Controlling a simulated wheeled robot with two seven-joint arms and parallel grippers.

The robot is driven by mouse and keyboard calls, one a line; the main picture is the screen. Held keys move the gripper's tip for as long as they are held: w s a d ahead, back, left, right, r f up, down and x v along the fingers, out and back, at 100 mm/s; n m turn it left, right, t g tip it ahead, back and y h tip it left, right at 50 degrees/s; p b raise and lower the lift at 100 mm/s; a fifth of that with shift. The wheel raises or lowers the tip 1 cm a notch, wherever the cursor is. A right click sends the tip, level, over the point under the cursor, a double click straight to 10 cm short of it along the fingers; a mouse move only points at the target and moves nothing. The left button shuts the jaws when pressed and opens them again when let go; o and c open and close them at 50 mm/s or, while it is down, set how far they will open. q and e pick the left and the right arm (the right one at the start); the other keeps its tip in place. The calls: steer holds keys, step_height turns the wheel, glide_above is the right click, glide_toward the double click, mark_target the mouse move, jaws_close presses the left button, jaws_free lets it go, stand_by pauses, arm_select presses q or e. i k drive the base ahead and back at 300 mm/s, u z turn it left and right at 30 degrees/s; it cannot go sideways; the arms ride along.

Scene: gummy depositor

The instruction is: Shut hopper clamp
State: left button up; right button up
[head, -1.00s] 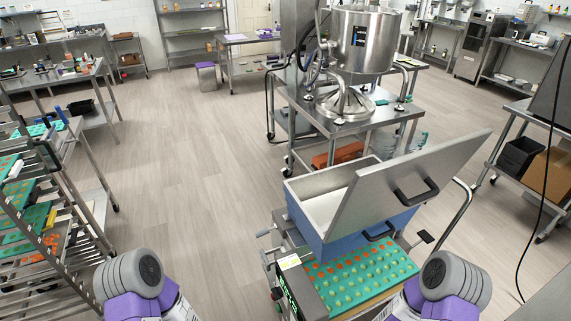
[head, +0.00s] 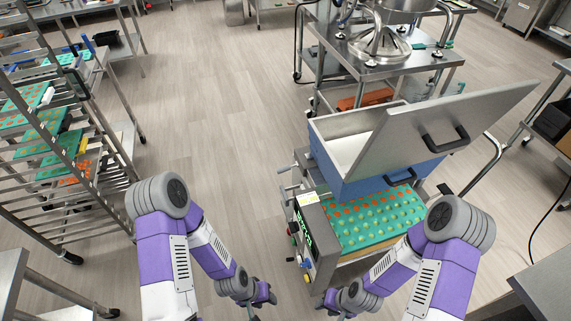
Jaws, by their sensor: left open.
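The hopper (head: 350,178) is a blue-sided metal box on the gummy depositor, right of centre in the head view. Its steel lid (head: 440,118) with a black handle stands raised and tilted. A small lever (head: 287,169) sticks out at the hopper's left side, and a dark knob (head: 445,188) at its right; I cannot tell which is the clamp. My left gripper (head: 259,306) is open and empty, low in front of and left of the depositor. My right gripper (head: 334,304) is low in front of the control box; its fingers are too small to read. Neither touches the hopper.
A green mould tray (head: 352,241) with orange and green gummies lies under the hopper's front. The depositor's control box (head: 305,230) is at its left. A tray rack (head: 75,120) stands at left, a steel kettle table (head: 400,62) behind. The floor between is clear.

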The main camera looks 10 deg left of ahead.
mark_target(287, 168)
steer(key=u, duration=1.7)
steer(key=i, duration=2.4)
steer(key=z, duration=3.9)
